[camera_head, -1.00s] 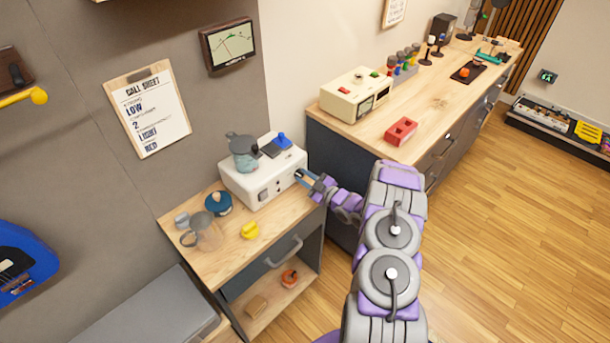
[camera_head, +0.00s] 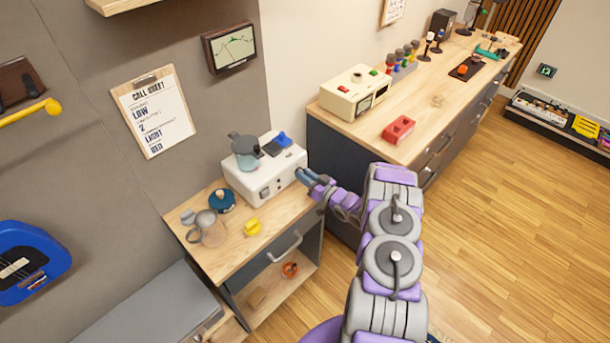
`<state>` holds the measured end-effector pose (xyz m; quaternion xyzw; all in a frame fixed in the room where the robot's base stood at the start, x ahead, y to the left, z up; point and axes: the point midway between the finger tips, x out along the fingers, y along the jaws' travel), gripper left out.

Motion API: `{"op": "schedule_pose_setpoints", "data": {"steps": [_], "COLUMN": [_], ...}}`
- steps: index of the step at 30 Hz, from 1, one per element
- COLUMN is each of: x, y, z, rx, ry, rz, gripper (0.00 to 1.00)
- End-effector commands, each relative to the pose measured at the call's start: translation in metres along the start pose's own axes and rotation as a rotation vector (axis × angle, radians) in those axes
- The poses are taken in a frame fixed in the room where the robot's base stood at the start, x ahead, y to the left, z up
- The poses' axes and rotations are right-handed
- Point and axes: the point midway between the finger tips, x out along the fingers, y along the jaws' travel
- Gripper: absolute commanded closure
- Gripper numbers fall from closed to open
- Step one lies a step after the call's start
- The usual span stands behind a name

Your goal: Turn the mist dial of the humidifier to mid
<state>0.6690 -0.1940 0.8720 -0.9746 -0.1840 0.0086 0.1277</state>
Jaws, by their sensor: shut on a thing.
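A white box-shaped appliance (camera_head: 281,181), which I take for the humidifier, stands on the small wooden-topped cabinet. A teal and grey pot-like part (camera_head: 245,152) and a blue part (camera_head: 285,139) sit on its top. Small dark knobs or sockets show on its front face. My gripper (camera_head: 301,174) reaches in from the right and is at the right end of that front face. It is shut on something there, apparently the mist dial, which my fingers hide. The dial's setting cannot be read.
A glass-like mug (camera_head: 208,230), a blue lidded pot (camera_head: 221,201) and a yellow object (camera_head: 252,227) stand on the cabinet top (camera_head: 225,263). A longer counter (camera_head: 433,108) at right holds a cream device (camera_head: 354,92) and a red block (camera_head: 398,129).

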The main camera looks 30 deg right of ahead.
Motion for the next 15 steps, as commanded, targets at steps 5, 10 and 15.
{"op": "schedule_pose_setpoints", "data": {"steps": [5, 10, 15], "x": [-0.0016, -0.0015, -0.0016], "y": [0.0015, 0.0016, 0.0017], "z": [0.0022, 0.0023, 0.0024], "rx": [0.047, 0.062, 0.063], "ry": [-0.003, -0.002, -0.002], "rz": [0.006, 0.007, 0.007], "gripper": [1.0, 1.0, 1.0]}}
